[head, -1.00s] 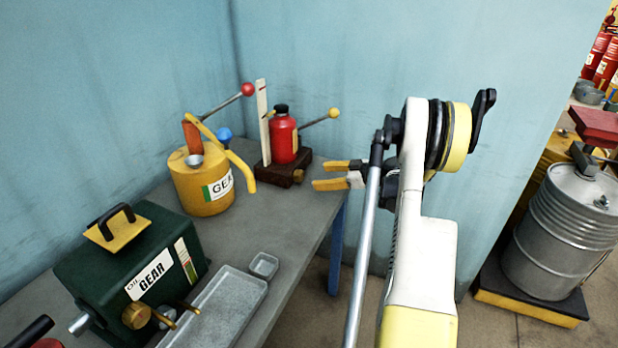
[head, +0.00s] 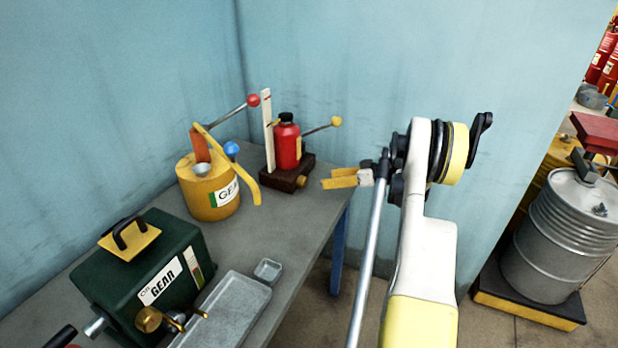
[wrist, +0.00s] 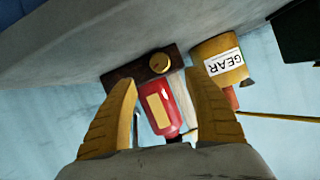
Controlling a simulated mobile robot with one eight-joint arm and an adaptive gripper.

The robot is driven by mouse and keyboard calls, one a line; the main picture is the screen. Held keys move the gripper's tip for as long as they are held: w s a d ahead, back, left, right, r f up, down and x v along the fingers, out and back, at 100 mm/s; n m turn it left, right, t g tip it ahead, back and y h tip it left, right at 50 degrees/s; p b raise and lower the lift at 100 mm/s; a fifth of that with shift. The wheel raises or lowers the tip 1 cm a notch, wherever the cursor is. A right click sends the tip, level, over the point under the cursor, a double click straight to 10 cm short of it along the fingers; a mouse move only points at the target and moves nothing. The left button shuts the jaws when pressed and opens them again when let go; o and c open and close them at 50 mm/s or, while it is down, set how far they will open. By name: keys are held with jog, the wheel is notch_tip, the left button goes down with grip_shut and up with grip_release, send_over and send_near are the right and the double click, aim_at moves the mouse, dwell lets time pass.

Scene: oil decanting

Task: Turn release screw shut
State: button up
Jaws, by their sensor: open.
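The release screw (head: 301,181) is a small brass knob low on the dark base (head: 285,184) of a red bottle jack (head: 287,148). In the wrist view the round brass screw (wrist: 160,63) shows on the dark block, ahead of my fingertips and between them. The red jack body (wrist: 160,110) appears upside down there, between my yellow fingers. My gripper (head: 336,177) is open and empty, to the right of the jack base in the head view. It also shows in the wrist view (wrist: 162,88), apart from the screw.
A yellow GEAR can (head: 208,190) with an orange handle stands left of the jack. A green GEAR box (head: 140,265) and a grey tray (head: 235,305) are nearer on the bench (head: 290,225). A lever with a yellow ball (head: 337,122) sticks out above my gripper.

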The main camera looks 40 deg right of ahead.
aim_at(306, 182)
jog(key=b+x, duration=0.3)
jog(key=x, duration=0.6)
jog(key=shift+f, duration=0.2)
jog(key=shift+w+a+f, duration=0.1)
jog(key=shift+w+a, duration=0.2)
jog(key=shift+w, duration=0.2)
jog(key=c, duration=1.2)
